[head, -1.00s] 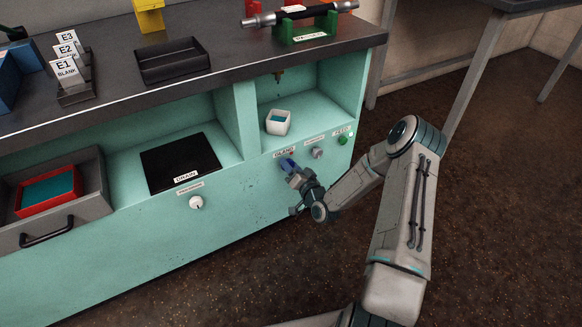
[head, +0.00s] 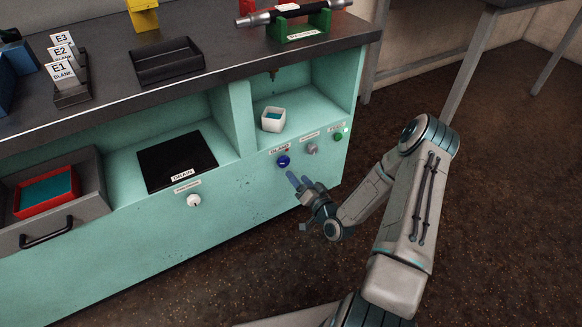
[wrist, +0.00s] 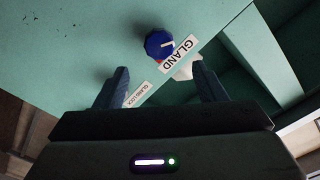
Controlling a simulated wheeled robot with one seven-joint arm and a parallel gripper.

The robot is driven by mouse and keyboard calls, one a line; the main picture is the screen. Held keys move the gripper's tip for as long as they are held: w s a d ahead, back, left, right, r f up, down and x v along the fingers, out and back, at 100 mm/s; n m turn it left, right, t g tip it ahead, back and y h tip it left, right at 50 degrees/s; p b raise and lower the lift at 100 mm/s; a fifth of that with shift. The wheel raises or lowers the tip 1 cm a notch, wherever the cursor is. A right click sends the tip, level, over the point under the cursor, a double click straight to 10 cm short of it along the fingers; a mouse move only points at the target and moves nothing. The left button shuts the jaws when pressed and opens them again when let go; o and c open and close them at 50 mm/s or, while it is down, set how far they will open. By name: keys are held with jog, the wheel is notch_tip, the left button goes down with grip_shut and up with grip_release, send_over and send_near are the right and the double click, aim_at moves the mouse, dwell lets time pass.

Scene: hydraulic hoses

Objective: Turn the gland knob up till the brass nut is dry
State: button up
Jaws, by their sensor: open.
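The blue gland knob (head: 283,161) is on the teal bench front, under a GLAND label. In the wrist view the same knob (wrist: 159,44) shows a white pointer mark and sits beyond my fingertips, apart from them. My gripper (head: 299,180) is open and empty, just below and in front of the knob; its two fingers also show in the wrist view (wrist: 163,78). A brass-coloured fitting (head: 273,74) hangs under the bench top above a white cup (head: 273,119) with teal liquid. Whether the fitting is wet is too small to tell.
A grey knob (head: 312,149) and a green button (head: 339,137) are right of the gland knob. A white knob (head: 194,200) is below the black drain plate (head: 176,161). An open drawer (head: 88,205) holds a red tray (head: 46,190).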

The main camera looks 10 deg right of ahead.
jog(key=v, duration=0.5)
jog(key=shift+s+p, duration=0.1)
jog(key=shift+p, duration=0.2)
notch_tip(320, 180, up, 29)
jog(key=s+d+n+g+h+p, duration=0.15)
jog(key=n+g+h+p, duration=0.45)
jog(key=g+p, duration=0.65)
jog(key=s+a+r+g+p, duration=0.1)
jog(key=s+a+r+p, duration=0.2)
jog(key=s+r+p, duration=0.3)
jog(key=s+a+r+m+g+p, duration=0.1)
jog(key=s+a+r+p, duration=0.2)
jog(key=s+r+p, duration=0.4)
jog(key=s+r, duration=0.8)
jog(key=r, duration=0.5)
jog(key=shift+s, duration=0.35)
